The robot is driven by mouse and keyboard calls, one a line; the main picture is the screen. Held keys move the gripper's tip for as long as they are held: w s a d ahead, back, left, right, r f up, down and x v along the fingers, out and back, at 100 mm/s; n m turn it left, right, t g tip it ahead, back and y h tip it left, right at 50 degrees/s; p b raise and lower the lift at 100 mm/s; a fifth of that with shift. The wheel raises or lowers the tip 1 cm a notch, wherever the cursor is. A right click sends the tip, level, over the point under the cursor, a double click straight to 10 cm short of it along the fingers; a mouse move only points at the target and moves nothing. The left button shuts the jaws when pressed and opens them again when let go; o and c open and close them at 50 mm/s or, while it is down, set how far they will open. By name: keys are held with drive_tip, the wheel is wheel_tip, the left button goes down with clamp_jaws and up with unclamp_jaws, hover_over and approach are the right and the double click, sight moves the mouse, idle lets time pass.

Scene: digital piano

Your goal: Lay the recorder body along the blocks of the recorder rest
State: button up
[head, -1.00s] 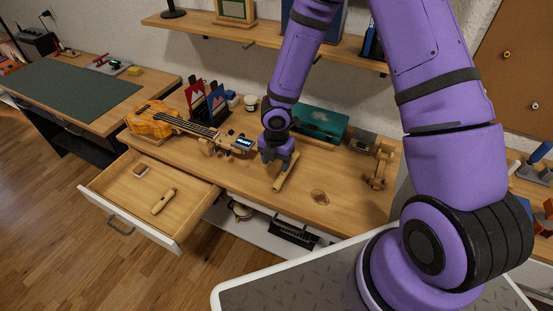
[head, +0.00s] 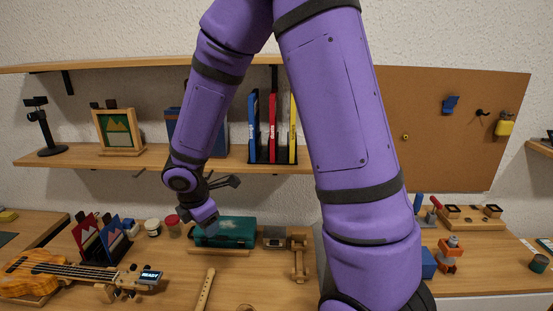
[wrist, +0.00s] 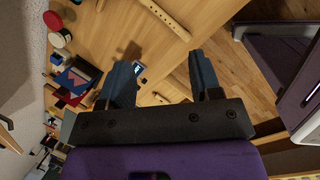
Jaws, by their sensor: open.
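The recorder body (head: 205,290) is a pale wooden tube with finger holes. It lies on the bench near the bottom of the head view and also shows at the top of the wrist view (wrist: 165,18). A wooden stand with raised blocks (head: 298,255), apparently the recorder rest, is to its right, beside a small grey device. Nothing is seen lying on it. My gripper (head: 208,226) is raised beyond the recorder body, in front of the green case's left end in the head view. In the wrist view its jaws (wrist: 160,82) are apart and empty.
A green case (head: 225,232) is at the bench's back, with a wooden strip (head: 218,252) before it. A ukulele (head: 65,272) and upright cards (head: 100,240) are at left. A shelf (head: 120,158) hangs above the bench. Bare bench lies between the recorder body and the stand.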

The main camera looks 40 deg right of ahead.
drive_tip(key=s+d+r+m, duration=0.3)
drive_tip(key=s+r+m, duration=0.15)
drive_tip(key=r, duration=0.45)
drive_tip(key=s+r+m+t+y, duration=0.2)
drive_tip(key=s+r+m+t, duration=0.1)
drive_tip(key=s+r+m, duration=1.1)
drive_tip(key=s+r, duration=0.1)
drive_tip(key=s, duration=0.3)
drive_tip(key=shift+s+d, duration=0.3)
drive_tip(key=shift+o, duration=0.3)
